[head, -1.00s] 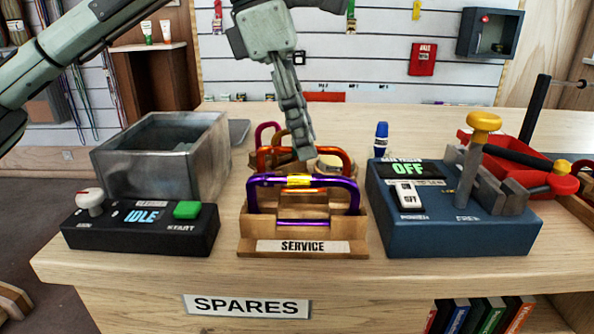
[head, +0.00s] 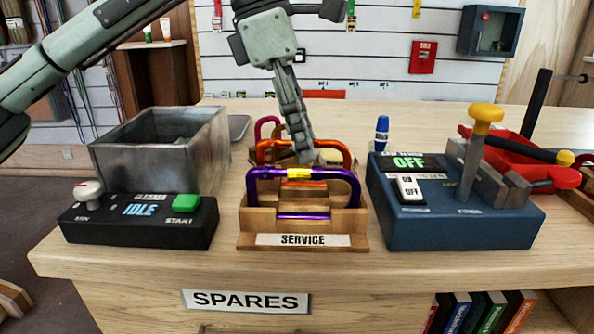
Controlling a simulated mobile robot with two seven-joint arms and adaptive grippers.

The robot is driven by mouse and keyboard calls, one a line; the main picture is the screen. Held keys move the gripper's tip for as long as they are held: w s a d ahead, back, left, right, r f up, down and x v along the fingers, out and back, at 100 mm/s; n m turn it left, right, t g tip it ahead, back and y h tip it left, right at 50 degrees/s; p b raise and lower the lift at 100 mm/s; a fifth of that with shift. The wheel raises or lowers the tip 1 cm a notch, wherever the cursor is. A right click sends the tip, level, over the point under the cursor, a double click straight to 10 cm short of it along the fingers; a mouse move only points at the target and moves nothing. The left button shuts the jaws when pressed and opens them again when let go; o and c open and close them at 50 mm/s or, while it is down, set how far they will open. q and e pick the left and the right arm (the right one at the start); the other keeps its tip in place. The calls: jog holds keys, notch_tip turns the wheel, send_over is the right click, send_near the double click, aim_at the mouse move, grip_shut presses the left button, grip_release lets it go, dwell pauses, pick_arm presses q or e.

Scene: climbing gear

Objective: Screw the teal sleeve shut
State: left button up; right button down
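The wooden rack labelled SERVICE (head: 302,240) stands in the middle of the bench. It holds a purple carabiner (head: 258,190) with a yellow sleeve (head: 299,174) in front, an orange carabiner (head: 339,150) behind it, and a magenta one (head: 262,128) farther back. No teal sleeve can be made out; my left gripper covers part of the rear carabiners. My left gripper (head: 304,157) points down, its fingertips at the orange carabiner's top bar. The fingers are seen edge-on, so whether they grip anything is unclear. My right gripper is not in view.
A grey metal bin (head: 160,165) and a black box reading IDLE (head: 140,222) stand left of the rack. A blue tester reading OFF (head: 455,230) with a yellow-topped lever (head: 486,115) stands right. A blue bottle (head: 382,134) stands behind it.

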pick_arm(q)
jog(key=shift+f+b, duration=0.3)
jog(key=shift+f, duration=0.3)
jog(key=shift+s+b, duration=0.35)
jog(key=shift+s, duration=0.35)
jog(key=shift+r+p, duration=1.15)
jog(key=shift+r, duration=0.35)
jog(key=shift+w+f+p, duration=0.1)
jog(key=shift+w+p, duration=0.25)
jog(key=shift+w, duration=0.35)
